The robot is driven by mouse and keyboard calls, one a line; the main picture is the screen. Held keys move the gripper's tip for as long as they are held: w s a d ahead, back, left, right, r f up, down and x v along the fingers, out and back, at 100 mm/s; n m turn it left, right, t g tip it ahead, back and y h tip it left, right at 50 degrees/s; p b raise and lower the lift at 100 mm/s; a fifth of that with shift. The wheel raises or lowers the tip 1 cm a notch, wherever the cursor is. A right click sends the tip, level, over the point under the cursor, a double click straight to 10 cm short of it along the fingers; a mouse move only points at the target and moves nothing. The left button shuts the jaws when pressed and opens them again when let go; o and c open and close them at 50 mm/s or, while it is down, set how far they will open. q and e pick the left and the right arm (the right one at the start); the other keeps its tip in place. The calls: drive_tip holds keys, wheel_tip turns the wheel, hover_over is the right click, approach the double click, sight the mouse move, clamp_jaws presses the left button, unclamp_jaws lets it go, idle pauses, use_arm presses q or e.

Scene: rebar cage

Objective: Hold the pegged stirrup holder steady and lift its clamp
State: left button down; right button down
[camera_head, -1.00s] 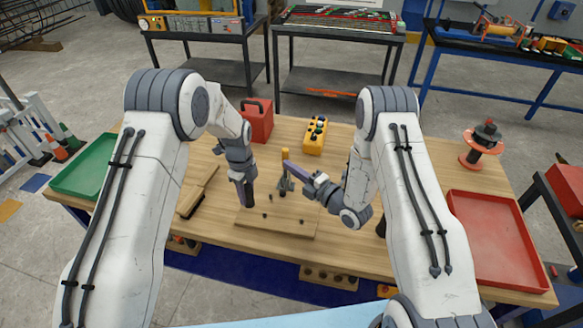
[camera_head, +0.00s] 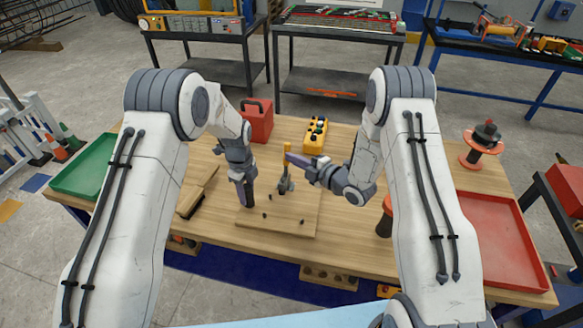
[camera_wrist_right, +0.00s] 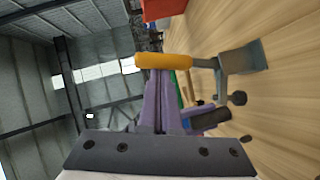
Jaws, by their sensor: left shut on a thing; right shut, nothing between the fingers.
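The pegged stirrup holder (camera_head: 285,226) is a flat wooden board with small dark pegs, lying on the table. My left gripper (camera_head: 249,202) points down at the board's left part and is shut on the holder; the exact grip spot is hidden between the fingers. The clamp (camera_head: 285,184) is grey with a yellow handle (camera_head: 287,147), which stands up above the board. My right gripper (camera_head: 289,158) is shut with nothing between its fingers. In the right wrist view the purple fingertips (camera_wrist_right: 161,75) are right against or very near the yellow handle (camera_wrist_right: 163,61); contact is unclear.
A red box (camera_head: 258,122) and a yellow button box (camera_head: 315,135) stand behind the board. Wooden blocks (camera_head: 190,200) lie left of it. A green tray (camera_head: 87,168) is far left and a red tray (camera_head: 498,243) is at right.

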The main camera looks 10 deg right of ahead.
drive_tip(key=w+d+f+m+g, duration=0.2)
drive_tip(key=w+f+m+g, duration=0.1)
drive_tip(key=w, duration=0.4)
drive_tip(key=shift+w+d+f+m+g, duration=0.3)
drive_tip(key=shift+f+m+g, duration=0.05)
drive_tip(key=shift+m+g, duration=0.35)
idle(0.4)
use_arm(q)
drive_tip(key=shift+c, duration=1.9)
unclamp_jaws()
use_arm(e)
drive_tip(key=s+d+r, duration=0.4)
drive_tip(key=d+r, duration=0.3)
drive_tip(key=s+d+r, duration=0.5)
drive_tip(key=d+r, duration=0.2)
drive_tip(key=d, duration=0.1)
drive_tip(key=shift+r, duration=0.25)
